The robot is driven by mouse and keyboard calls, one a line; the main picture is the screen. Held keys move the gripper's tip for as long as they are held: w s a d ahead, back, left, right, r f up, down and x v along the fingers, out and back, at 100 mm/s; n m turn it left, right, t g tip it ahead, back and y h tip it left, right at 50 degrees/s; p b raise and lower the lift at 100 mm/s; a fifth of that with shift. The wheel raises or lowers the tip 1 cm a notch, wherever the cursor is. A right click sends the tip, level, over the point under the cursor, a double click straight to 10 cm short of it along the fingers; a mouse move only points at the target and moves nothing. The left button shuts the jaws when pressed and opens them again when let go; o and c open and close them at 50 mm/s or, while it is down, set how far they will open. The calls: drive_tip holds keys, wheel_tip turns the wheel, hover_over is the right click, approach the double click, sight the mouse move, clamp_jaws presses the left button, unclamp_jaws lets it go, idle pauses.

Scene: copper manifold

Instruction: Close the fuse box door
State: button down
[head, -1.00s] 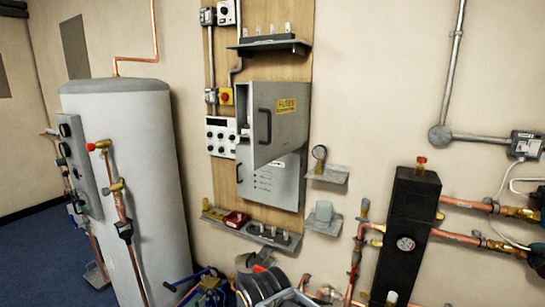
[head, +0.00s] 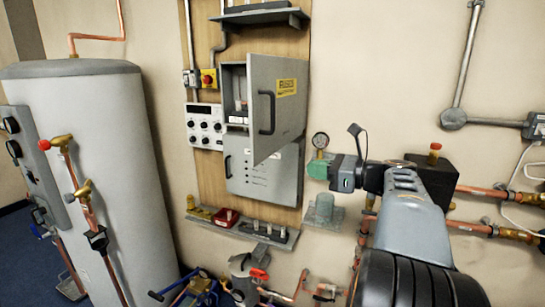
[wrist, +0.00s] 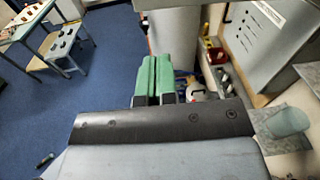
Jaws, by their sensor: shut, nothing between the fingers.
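The fuse box (head: 236,88) is a grey box on the wooden board, with its interior showing at the left. Its grey door (head: 285,112), with a yellow FUSES label (head: 287,87) and a dark handle (head: 266,112), stands open, swung out from the right side. My gripper (head: 318,168) has green fingertips and is at the right of the door, lower than the handle and apart from it. In the wrist view the green fingers (wrist: 154,80) lie side by side, shut and empty.
A second grey cabinet (head: 262,172) sits below the fuse box. A gauge (head: 320,141) and a glass jar on a small shelf (head: 322,210) are close to my gripper. A shelf (head: 258,17) is above, a large grey tank (head: 85,150) stands left, and copper pipes run right.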

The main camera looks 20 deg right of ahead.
drive_tip(key=d+r, duration=0.1)
drive_tip(key=m+p, duration=0.1)
drive_tip(key=p, duration=0.1)
approach(265, 152)
drive_tip(key=shift+t, duration=0.4)
drive_tip(key=x, duration=0.5)
drive_tip(key=shift+a+f, duration=0.2)
drive_tip(key=shift+a, duration=0.25)
drive_tip(key=shift+p+x, duration=0.3)
drive_tip(key=shift+x, duration=0.7)
drive_tip(key=shift+d, duration=0.1)
